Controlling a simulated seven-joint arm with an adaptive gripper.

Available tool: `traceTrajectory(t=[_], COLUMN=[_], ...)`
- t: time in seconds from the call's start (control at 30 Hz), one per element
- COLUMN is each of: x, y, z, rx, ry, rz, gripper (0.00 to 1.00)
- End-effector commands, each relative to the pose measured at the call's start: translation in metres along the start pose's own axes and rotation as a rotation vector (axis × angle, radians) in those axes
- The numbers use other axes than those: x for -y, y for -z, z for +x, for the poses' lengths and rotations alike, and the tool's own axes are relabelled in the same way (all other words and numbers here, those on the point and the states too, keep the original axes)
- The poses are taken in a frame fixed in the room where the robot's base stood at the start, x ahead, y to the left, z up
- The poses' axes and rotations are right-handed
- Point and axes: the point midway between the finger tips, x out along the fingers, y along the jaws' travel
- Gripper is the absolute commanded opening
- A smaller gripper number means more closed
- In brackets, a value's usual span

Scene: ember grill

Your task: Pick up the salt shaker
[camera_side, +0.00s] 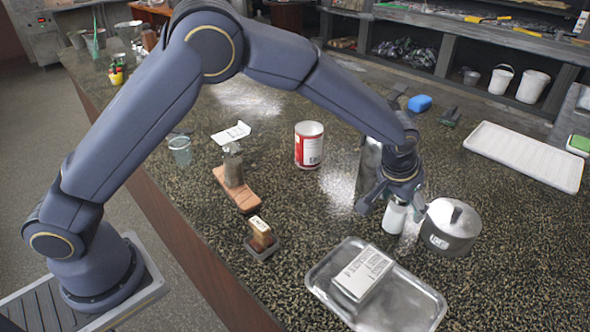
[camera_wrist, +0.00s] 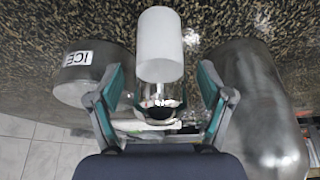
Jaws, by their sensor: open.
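The salt shaker is a small white cylinder (camera_side: 394,219) standing on the dark speckled counter, partly hidden by my gripper in the side view. In the wrist view the shaker (camera_wrist: 160,45) shows its white body and shiny metal cap. My gripper (camera_side: 393,205) points down over it with the fingers spread. In the wrist view my gripper (camera_wrist: 160,72) is open, one finger on each side of the shaker. Gaps show between the shaker and both fingers.
A lidded metal pot (camera_side: 451,228) labelled ICE stands close on the right. A tall metal cylinder (camera_side: 368,165) stands close behind my gripper. A metal tray (camera_side: 420,308) with a white pack (camera_side: 362,273) lies in front. A red-and-white can (camera_side: 309,146) stands further left.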

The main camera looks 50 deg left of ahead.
Motion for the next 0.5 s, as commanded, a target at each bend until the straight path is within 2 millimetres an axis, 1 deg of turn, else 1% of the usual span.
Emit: traceTrajectory(t=[0.07,0.5], x=[0.0,0.0001], y=[-0.0001,-0.0003], z=[-0.0002,-0.0005], rx=[0.0,0.001], ry=[0.0,0.001], rz=[0.0,0.0], gripper=[0.78,0.33])
